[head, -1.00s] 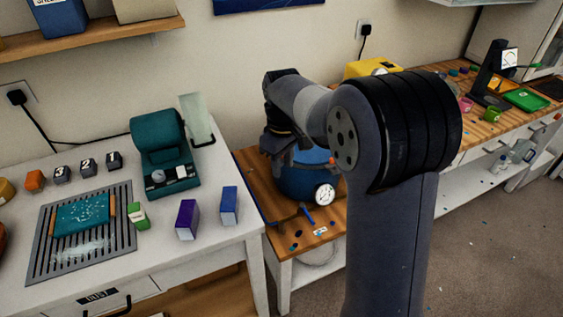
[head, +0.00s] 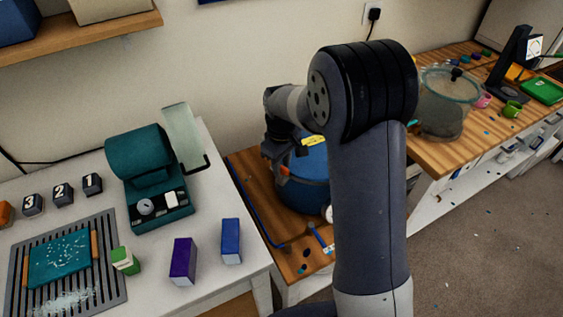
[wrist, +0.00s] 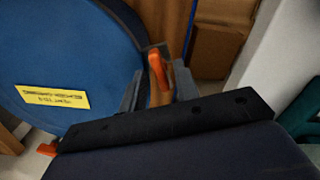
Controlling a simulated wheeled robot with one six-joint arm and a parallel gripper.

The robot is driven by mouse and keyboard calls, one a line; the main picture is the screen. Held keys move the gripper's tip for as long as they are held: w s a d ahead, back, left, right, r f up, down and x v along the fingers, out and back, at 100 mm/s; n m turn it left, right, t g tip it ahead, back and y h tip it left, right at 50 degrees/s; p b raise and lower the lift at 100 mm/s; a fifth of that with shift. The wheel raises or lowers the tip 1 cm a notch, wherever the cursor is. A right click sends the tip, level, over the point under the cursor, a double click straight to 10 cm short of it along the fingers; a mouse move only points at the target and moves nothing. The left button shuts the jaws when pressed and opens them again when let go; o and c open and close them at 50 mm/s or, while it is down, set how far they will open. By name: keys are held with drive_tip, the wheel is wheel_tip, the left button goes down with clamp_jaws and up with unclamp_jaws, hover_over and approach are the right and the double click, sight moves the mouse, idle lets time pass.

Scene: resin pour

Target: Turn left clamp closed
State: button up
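The blue pressure pot (head: 303,180) stands on the low wooden bench, partly hidden behind my arm. It also fills the upper left of the wrist view (wrist: 60,60), with a yellow label on it. An orange clamp (wrist: 158,72) stands at the pot's edge in the wrist view. My gripper (wrist: 157,88) is at this clamp, with one grey finger on each side of it. The fingers look apart; I cannot tell whether they touch the clamp. In the head view my gripper (head: 276,152) is at the pot's left side. Another orange piece (wrist: 47,150) shows at lower left.
The white table (head: 215,290) at left bears a teal machine (head: 143,160), a purple box (head: 183,262) and a blue box (head: 231,240). A clear vessel (head: 445,112) stands on the right bench. Blue strips lie on the low bench beside the pot.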

clamp_jaws()
drive_tip(key=shift+m, duration=0.3)
drive_tip(key=m, duration=0.6)
drive_tip(key=shift+b, duration=0.4)
drive_tip(key=m, duration=1.1)
drive_tip(key=shift+m, duration=0.3)
drive_tip(key=shift+o, duration=0.5)
unclamp_jaws()
drive_tip(key=shift+b, duration=0.3)
